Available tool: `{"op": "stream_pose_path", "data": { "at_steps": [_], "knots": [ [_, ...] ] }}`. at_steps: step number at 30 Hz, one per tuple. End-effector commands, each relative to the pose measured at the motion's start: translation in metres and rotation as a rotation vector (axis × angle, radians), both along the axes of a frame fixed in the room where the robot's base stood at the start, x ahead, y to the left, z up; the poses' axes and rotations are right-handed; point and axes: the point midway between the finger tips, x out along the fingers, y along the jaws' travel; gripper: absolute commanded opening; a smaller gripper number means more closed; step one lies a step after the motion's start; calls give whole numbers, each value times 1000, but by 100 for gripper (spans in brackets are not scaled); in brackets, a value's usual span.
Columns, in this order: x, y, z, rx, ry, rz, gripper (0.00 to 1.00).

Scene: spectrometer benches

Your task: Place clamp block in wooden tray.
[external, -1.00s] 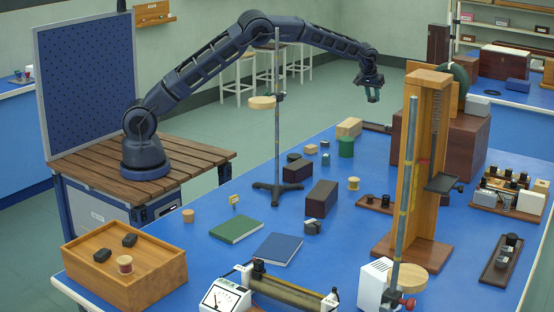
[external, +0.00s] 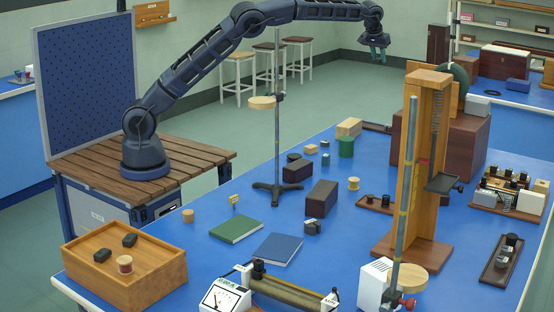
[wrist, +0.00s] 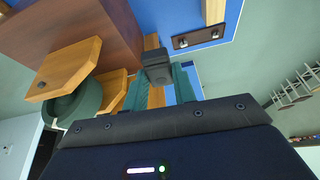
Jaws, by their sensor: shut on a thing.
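My gripper (external: 377,52) is high in the air beyond the far part of the blue bench. In the wrist view its two green fingers (wrist: 160,84) are shut on a dark grey block, the clamp block (wrist: 156,58), at their tips. In the external view the held block is too small to make out. The wooden tray (external: 150,288) stands at the near left corner of the bench, far from my gripper. Two small black blocks (external: 103,255) and a reddish spool with pale ends (external: 124,264) sit on it.
A tall stand with a pale disc (external: 262,103) rises mid-bench. A tall wooden instrument (external: 412,200) stands at right. Dark blocks (external: 321,198), a green book (external: 236,229) and a blue book (external: 278,248) lie between. A meter (external: 224,296) is right of the tray.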

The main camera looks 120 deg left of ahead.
Motion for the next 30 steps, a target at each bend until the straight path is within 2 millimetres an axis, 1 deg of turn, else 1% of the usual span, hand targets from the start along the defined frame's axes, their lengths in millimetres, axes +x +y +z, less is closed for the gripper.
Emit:
{"op": "stream_pose_path", "data": {
  "at_steps": [1,5,8,11,12,14,15,17,18,20,21,23,24,29,30],
  "knots": [
    [9,-9,1,-1,-1,-10,2],
    [31,-34,1,-3,-2,-34,2],
    [53,-60,2,-5,-2,-60,2],
    [79,-94,4,-6,-3,-91,2],
    [89,-108,5,-7,-3,-104,2],
    [104,-130,5,-9,-2,-124,2],
    [113,-145,5,-9,-3,-138,2],
    [127,-168,6,-10,-4,-158,2],
    [135,-183,7,-10,-3,-171,2],
    [148,-206,7,-11,-3,-192,2],
    [156,-222,8,-12,-3,-205,2],
    [167,-246,8,-13,-4,-225,2],
    [175,-262,9,-13,-4,-240,2],
    [200,-327,10,-16,-3,-295,2],
    [206,-344,11,-17,-2,-310,2]
  ]
}}
